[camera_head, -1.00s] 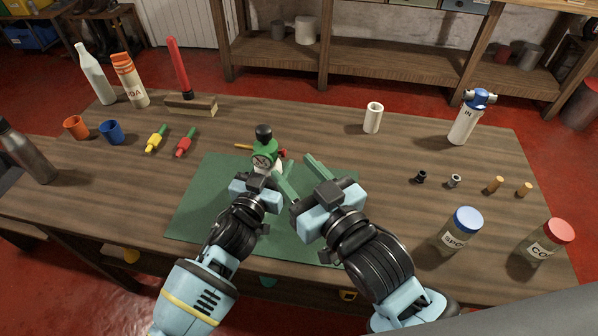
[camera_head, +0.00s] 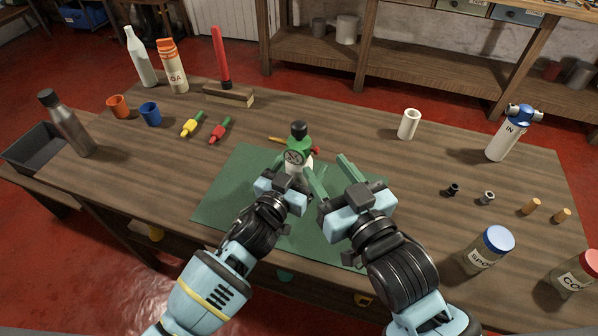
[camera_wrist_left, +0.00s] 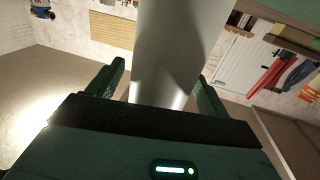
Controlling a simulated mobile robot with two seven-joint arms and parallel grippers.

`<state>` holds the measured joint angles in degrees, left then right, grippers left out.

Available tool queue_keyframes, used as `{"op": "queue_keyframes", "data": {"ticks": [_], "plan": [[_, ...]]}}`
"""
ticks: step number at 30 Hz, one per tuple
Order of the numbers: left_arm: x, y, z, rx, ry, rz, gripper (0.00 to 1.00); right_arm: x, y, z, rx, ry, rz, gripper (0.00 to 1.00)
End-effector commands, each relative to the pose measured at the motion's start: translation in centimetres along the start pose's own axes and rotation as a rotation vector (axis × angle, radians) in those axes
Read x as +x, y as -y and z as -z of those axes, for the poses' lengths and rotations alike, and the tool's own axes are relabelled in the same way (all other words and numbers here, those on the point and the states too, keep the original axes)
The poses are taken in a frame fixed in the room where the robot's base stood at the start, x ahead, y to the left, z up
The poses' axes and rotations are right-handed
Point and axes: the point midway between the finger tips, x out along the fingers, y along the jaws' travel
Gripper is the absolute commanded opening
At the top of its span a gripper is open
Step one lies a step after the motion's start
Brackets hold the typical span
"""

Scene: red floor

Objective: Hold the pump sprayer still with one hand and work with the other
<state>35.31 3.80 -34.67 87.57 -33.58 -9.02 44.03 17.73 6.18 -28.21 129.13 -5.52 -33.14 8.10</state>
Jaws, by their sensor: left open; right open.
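The pump sprayer (camera_head: 298,146) stands upright at the back of the green mat (camera_head: 230,192), with a green head, black knob and pale body. Its lower body is hidden behind my left gripper (camera_head: 289,172). In the left wrist view, a pale cylinder (camera_wrist_left: 178,50), seemingly the sprayer's body, stands between the open fingers of my left gripper (camera_wrist_left: 155,85). Whether they touch it I cannot tell. My right gripper (camera_head: 329,171) is open and empty, just right of the sprayer, over the mat.
A white cup (camera_head: 409,124) and blue-topped canister (camera_head: 509,134) stand at right. Jars, including a blue-lidded one (camera_head: 488,251), stand front right. Bottles stand back left.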

Motion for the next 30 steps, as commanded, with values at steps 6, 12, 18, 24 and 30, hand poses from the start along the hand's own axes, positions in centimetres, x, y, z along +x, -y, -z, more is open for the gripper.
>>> {"op": "queue_keyframes", "data": {"ticks": [6, 12, 18, 24, 30], "plan": [[-3.9, 0.0, -0.1, -0.002, 0.002, -0.001, 0.79, 0.0, 0.0, 0.0, 0.0, 0.0, 0.0, 0.49], [-7.6, -0.1, -0.1, -0.002, 0.003, -0.001, 0.79, 0.0, 0.0, 0.0, 0.0, 0.0, 0.0, 0.49], [-9.8, 0.0, -0.1, -0.001, 0.001, -0.001, 0.79, 0.0, 0.0, 0.0, 0.0, 0.0, 0.0, 0.49], [-10.5, 0.0, 0.0, -0.001, 0.0, -0.001, 0.79, 0.0, 0.0, 0.0, 0.0, 0.0, 0.0, 0.49], [-10.5, 0.0, 0.0, -0.001, 0.0, -0.001, 0.79, 0.0, 0.0, 0.0, 0.0, 0.0, 0.0, 0.49]]}}
